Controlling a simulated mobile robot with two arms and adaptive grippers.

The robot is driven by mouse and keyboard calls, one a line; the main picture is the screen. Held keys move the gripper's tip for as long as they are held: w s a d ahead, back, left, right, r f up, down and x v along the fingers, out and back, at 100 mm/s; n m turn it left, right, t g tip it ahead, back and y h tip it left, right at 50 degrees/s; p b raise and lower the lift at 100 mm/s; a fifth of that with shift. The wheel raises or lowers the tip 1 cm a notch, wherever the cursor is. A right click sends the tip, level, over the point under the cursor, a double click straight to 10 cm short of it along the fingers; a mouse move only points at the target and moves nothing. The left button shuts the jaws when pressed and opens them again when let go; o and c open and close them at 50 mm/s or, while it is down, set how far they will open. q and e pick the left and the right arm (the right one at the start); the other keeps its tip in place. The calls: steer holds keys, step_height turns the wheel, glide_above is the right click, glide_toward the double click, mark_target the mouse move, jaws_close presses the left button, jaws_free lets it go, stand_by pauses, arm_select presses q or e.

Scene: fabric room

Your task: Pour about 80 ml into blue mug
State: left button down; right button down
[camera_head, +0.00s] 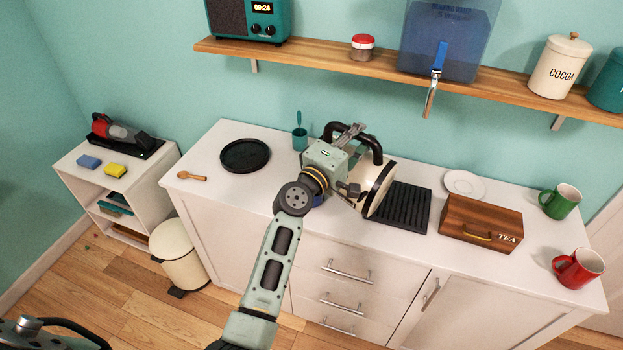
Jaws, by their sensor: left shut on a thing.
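My left gripper (353,160) is shut on a cream kettle (377,182) with a black handle (377,146). The kettle is tipped far over above the counter, with its dark-rimmed base facing right. My gripper and wrist hide its left side, so I cannot see the spout or any water. A small patch of the blue mug (318,201) shows on the counter just behind my wrist; the rest of it is hidden. I cannot tell how full the mug is. My right gripper is not in view.
A black ridged mat (403,208) lies right of the kettle, beside the wooden tea box (481,223). A green mug (559,202) and a red mug (578,268) stand at the right end. A black round tray (245,155) and a teal cup (299,139) are left.

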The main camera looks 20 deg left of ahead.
arm_select(q)
steer(key=shift+a+r, duration=0.25)
steer(key=shift+r, duration=0.2)
stand_by(0.6)
